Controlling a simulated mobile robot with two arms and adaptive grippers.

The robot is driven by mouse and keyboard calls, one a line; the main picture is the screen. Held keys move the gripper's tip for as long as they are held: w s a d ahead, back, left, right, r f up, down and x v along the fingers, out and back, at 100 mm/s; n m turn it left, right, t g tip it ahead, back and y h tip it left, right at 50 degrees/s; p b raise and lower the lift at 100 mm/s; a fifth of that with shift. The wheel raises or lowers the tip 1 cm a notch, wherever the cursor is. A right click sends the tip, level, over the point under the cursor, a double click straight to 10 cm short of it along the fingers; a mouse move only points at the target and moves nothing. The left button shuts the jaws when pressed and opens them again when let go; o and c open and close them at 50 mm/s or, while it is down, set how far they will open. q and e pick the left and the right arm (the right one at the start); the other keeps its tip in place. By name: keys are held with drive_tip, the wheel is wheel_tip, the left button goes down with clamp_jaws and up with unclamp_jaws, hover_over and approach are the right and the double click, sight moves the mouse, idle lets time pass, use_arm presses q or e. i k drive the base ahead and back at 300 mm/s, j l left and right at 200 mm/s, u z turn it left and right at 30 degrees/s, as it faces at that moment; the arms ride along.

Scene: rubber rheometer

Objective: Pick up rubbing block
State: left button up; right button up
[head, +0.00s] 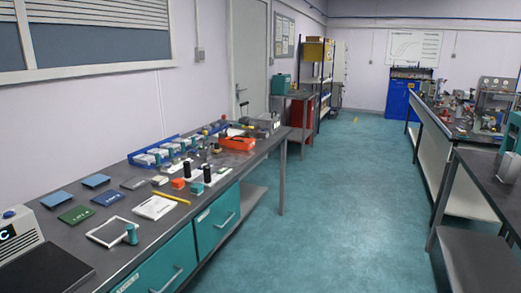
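The rubbing block cannot be singled out with certainty at this distance. Several small blocks lie on the left bench: a pale beige block (160,180), an orange-red block (178,183) and a teal block with a light base (197,188). They sit near the middle of the bench top, close to two dark upright cylinders (187,169). Neither of my grippers is in view.
The grey left bench (137,260) also holds blue and green pads (74,214), a white frame (107,232), a yellow pencil (172,198), blue bins (153,151) and an orange tray (236,143). The aisle floor (340,200) is clear. Another bench (436,124) stands right.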

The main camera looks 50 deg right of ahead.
sight(217, 150)
drive_tip(key=z, duration=1.35)
drive_tip(key=i+l+u, duration=0.1)
drive_tip(key=i+l, duration=0.35)
drive_tip(key=i+l+u, duration=0.1)
drive_tip(key=i+l, duration=0.3)
drive_tip(key=i+l+u, duration=0.1)
drive_tip(key=i+l, duration=0.3)
drive_tip(key=l, duration=0.15)
drive_tip(key=i+l+u, duration=0.1)
drive_tip(key=i+l, duration=0.25)
drive_tip(key=l, duration=0.15)
